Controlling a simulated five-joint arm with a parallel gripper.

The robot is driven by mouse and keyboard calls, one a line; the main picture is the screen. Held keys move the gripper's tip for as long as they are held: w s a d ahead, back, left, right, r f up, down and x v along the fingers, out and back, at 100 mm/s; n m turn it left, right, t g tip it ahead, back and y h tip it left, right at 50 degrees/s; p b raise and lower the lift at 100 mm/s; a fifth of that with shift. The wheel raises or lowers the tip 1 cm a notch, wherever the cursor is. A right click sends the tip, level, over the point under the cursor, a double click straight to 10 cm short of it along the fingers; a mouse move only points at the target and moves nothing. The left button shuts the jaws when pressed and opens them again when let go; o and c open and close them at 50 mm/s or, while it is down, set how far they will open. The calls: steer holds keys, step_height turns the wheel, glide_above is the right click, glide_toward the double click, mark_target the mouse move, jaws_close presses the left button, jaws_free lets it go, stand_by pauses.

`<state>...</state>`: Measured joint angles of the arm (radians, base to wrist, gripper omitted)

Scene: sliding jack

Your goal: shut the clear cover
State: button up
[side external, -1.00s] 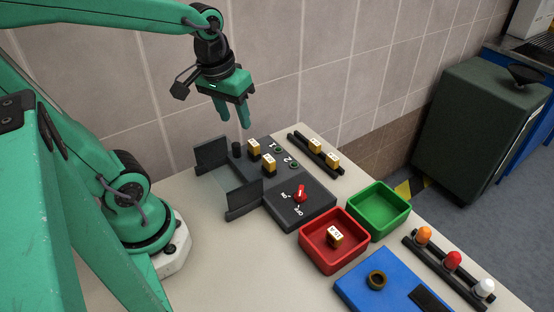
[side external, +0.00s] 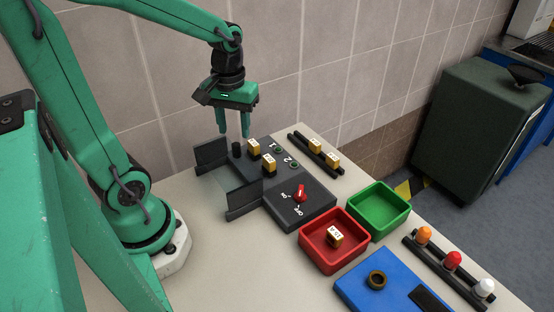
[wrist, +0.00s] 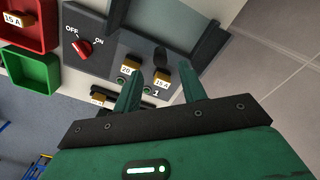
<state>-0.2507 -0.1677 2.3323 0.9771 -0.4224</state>
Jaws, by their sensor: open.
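The clear cover (side external: 228,186) is a see-through sheet between two dark upright end pieces, standing at the left end of the dark fuse panel (side external: 315,211). It stands apart from the fuses and the switch, off to their left. In the wrist view one dark end piece (wrist: 208,42) shows at top right. A black knob (side external: 237,150) stands on the panel near the cover. My gripper (side external: 235,134) is open and empty, fingers pointing down, just above the black knob. In the wrist view its fingers (wrist: 160,80) frame the knob and a yellow fuse (wrist: 162,84).
Yellow fuses (side external: 269,162) stand on the panel, with a red switch (side external: 300,193) in front. A rack (side external: 327,161) with two fuses lies behind. A red tray (side external: 319,258), a green tray (side external: 378,228) and a blue board (side external: 352,290) stand to the right.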

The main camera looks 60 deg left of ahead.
mark_target(236, 144)
steer(key=shift+f, duration=3.1)
jaws_close()
